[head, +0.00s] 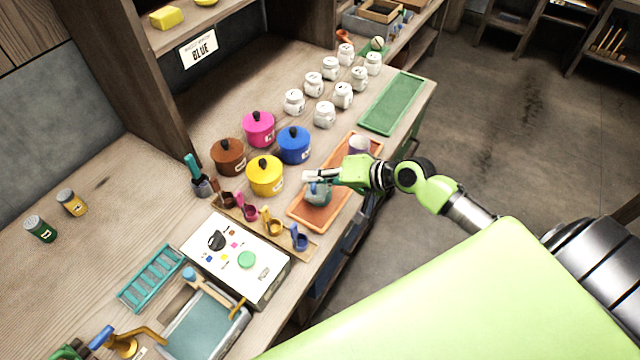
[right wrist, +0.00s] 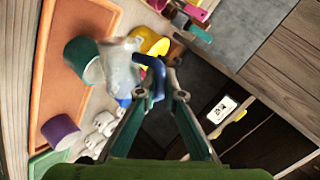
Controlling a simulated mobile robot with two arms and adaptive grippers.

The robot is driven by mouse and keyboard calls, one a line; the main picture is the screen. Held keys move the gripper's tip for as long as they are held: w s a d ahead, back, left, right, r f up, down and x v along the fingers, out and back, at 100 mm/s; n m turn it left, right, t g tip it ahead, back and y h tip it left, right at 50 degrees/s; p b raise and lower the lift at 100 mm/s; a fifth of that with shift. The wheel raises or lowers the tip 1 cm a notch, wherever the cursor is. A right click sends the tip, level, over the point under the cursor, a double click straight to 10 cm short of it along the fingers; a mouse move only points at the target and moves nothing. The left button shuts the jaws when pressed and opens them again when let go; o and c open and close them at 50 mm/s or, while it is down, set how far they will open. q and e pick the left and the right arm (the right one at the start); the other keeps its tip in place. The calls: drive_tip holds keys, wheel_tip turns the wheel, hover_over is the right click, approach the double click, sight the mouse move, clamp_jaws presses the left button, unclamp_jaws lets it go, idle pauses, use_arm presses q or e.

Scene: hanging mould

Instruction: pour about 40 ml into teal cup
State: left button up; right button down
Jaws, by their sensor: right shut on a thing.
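My right gripper (head: 318,178) is over the orange tray (head: 297,209) in the head view. In the right wrist view my right gripper (right wrist: 155,95) is shut on the blue handle of a clear jug (right wrist: 120,68). The jug's body is beside the teal cup (right wrist: 82,60) and overlaps its edge in that view; I cannot tell whether they touch. In the head view the teal cup (head: 318,198) is on the tray, partly hidden by the gripper and jug. I cannot make out any liquid level or stream. My left gripper is not in view.
A purple cup (head: 359,146) stands at the tray's far end. Coloured lidded pots (head: 265,175) and a rack of small scoops (head: 273,228) are left of the tray. Several white jars (head: 324,114) and a green tray (head: 391,103) lie farther back. A white panel (head: 236,259) is nearer.

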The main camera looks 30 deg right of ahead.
drive_tip(key=shift+r, duration=0.25)
drive_tip(key=shift+s+a+g, duration=0.1)
drive_tip(key=shift+s+g, duration=0.05)
drive_tip(key=shift+g, duration=0.15)
drive_tip(key=shift+f, duration=0.1)
drive_tip(key=shift+f+m+g+y, duration=0.3)
drive_tip(key=shift+m+y, duration=0.1)
drive_tip(key=shift+m, duration=0.1)
idle(0.4)
